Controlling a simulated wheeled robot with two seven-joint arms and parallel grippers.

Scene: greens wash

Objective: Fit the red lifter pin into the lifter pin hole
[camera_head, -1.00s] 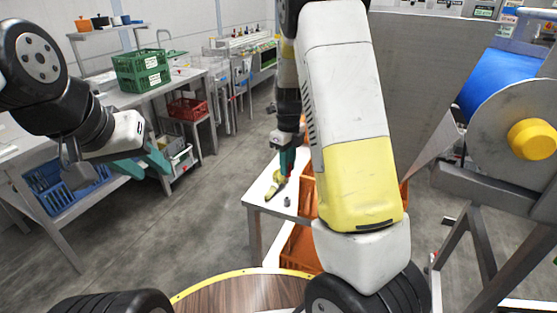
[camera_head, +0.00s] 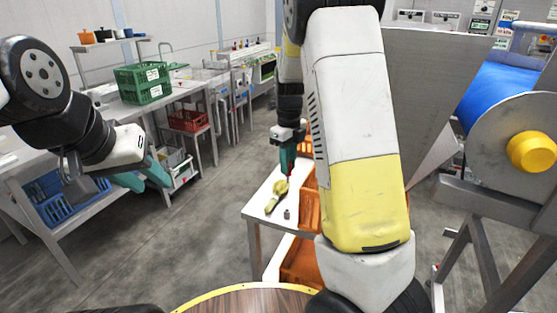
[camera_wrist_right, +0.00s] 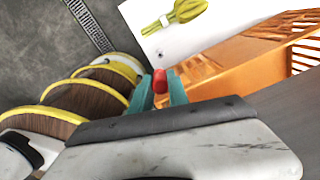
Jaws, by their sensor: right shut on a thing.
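My right gripper (camera_wrist_right: 160,88) is shut on the red lifter pin (camera_wrist_right: 160,81), which sits between its teal fingertips in the right wrist view. In the head view, my right gripper (camera_head: 288,160) points down over the small white table, with the red pin tip (camera_head: 290,178) just below it. A small grey fitting (camera_head: 287,213) stands on that table, apart from the pin; I cannot tell whether it has the lifter pin hole. I cannot make out the hole elsewhere. My left gripper (camera_head: 142,179) is empty at the left, its teal fingers apart.
A yellow-green bunch (camera_head: 276,196) lies on the white table (camera_head: 262,203), also seen in the right wrist view (camera_wrist_right: 176,17). Orange crates (camera_head: 304,262) stand beside and below. A machine with a blue roll (camera_head: 494,92) stands at right. The floor left of the table is clear.

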